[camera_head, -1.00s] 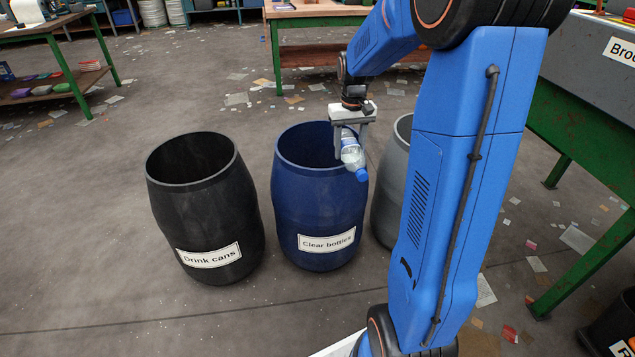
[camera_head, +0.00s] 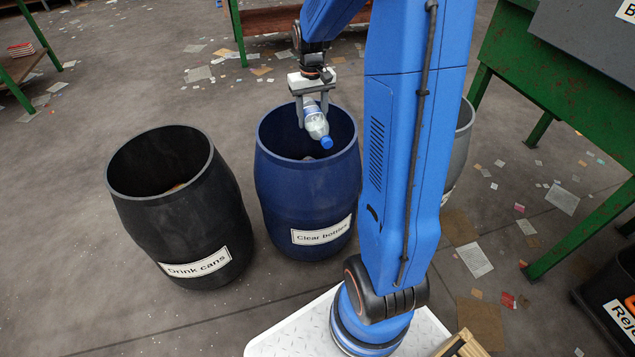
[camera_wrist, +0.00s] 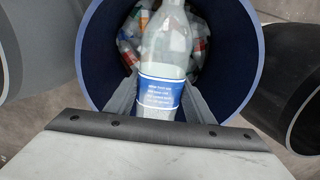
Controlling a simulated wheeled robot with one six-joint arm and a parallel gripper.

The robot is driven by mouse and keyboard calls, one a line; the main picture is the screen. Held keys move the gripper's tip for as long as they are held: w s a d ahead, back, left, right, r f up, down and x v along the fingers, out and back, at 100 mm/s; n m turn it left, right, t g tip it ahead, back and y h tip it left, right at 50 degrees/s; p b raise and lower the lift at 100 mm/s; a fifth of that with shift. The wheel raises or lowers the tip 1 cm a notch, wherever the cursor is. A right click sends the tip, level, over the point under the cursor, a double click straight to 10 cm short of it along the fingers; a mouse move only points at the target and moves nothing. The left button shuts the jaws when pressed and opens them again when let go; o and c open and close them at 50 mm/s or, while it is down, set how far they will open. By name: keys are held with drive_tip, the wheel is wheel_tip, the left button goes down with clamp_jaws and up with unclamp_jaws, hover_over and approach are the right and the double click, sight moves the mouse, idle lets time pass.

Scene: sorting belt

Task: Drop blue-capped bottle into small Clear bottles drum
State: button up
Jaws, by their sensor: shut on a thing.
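The clear bottle (camera_head: 316,121) has a blue cap and is tilted, cap end down and to the right, in the head view. My gripper (camera_head: 313,116) is shut on it and holds it over the mouth of the blue drum (camera_head: 307,185) labelled "Clear bottles". In the wrist view the bottle (camera_wrist: 164,50) shows a blue label between the fingers, and its cap is out of the frame. The drum's rim (camera_wrist: 250,60) surrounds the bottle there. Several clear bottles (camera_wrist: 133,40) lie inside the drum, below the held one.
A black drum (camera_head: 180,205) labelled "Drink cans" stands to the left. A grey drum (camera_head: 464,130) stands to the right, partly hidden behind my arm. A green-legged table (camera_head: 520,80) is at the right. Paper scraps (camera_head: 474,260) litter the floor.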

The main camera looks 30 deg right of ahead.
drive_tip(key=shift+f, duration=1.35)
drive_tip(key=o, duration=1.1)
drive_tip(key=shift+r, duration=0.1)
wheel_tip(320, 180, up, 17)
drive_tip(key=shift+r, duration=0.15)
